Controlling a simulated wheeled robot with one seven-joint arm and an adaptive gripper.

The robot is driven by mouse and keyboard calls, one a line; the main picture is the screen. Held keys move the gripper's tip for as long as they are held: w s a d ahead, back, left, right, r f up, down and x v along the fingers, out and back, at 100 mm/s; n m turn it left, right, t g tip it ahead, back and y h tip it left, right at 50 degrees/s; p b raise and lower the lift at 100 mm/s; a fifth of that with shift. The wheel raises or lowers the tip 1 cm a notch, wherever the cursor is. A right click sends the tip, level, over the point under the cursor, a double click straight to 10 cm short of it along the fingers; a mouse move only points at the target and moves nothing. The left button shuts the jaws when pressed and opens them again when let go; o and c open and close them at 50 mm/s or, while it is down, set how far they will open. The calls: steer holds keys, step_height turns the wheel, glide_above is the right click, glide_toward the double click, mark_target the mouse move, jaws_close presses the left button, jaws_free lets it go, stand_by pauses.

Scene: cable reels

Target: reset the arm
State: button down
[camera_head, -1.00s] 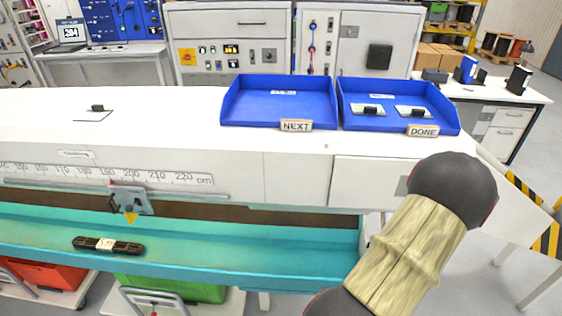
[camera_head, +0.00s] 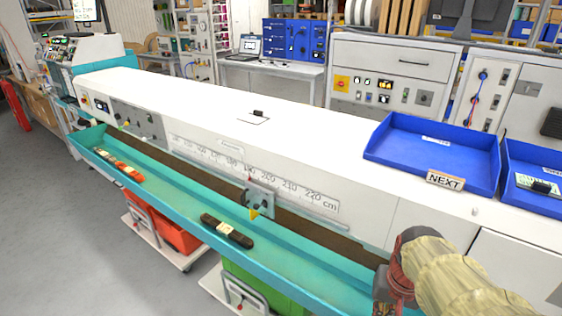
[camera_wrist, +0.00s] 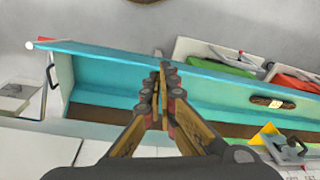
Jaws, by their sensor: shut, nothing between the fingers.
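My gripper (camera_wrist: 161,97) shows in the wrist view with its two fingers together and nothing between them. It hangs over the teal trough near its closed end. In the head view my arm stands at the lower right, and the fingers are not clear there. A dark brown piece with a pale label (camera_head: 228,230) lies in the teal trough (camera_head: 300,268), well apart from my gripper. It also shows at the right of the wrist view (camera_wrist: 272,103).
A blue NEXT tray (camera_head: 430,150) stands empty on the white bench; another blue tray (camera_head: 545,165) holds a dark piece. A slider with a yellow pointer (camera_head: 258,202) sits on the scale rail. Red and green bins stand below.

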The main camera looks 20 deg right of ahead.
steer(key=w+a+r+n+t, duration=0.2)
steer(key=a+r+n, duration=0.2)
steer(key=a, duration=0.5)
steer(key=w+a+r+n+t, duration=0.2)
steer(key=a+r+n, duration=0.2)
steer(key=a, duration=0.5)
step_height(320, 180, up, 3)
steer(key=shift+w+f+n+y, duration=0.2)
steer(key=shift+w+n+y, duration=0.1)
steer(key=shift+y, duration=0.1)
